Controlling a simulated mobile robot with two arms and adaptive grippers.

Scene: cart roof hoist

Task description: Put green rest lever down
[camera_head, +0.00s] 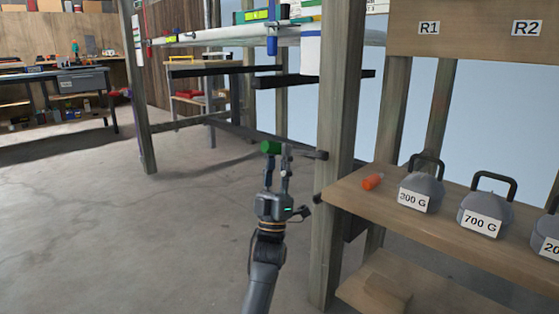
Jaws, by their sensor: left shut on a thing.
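The green rest lever's green grip (270,147) shows in the head view, left of a wooden post, at the tips of my left gripper. My left gripper (278,158) is shut on this lever, with its fingers pointing up. A short dark rod runs from beside the fingers to the post and lies about level. The fingers partly hide the lever between grip and rod. My right gripper is not in view.
The wooden post (341,130) stands just right of my gripper. A wooden shelf (400,222) on the right holds grey weights, including one marked 300 G (420,192), and an orange-handled object (372,182). A workbench (60,78) is far left. The floor to the left is clear.

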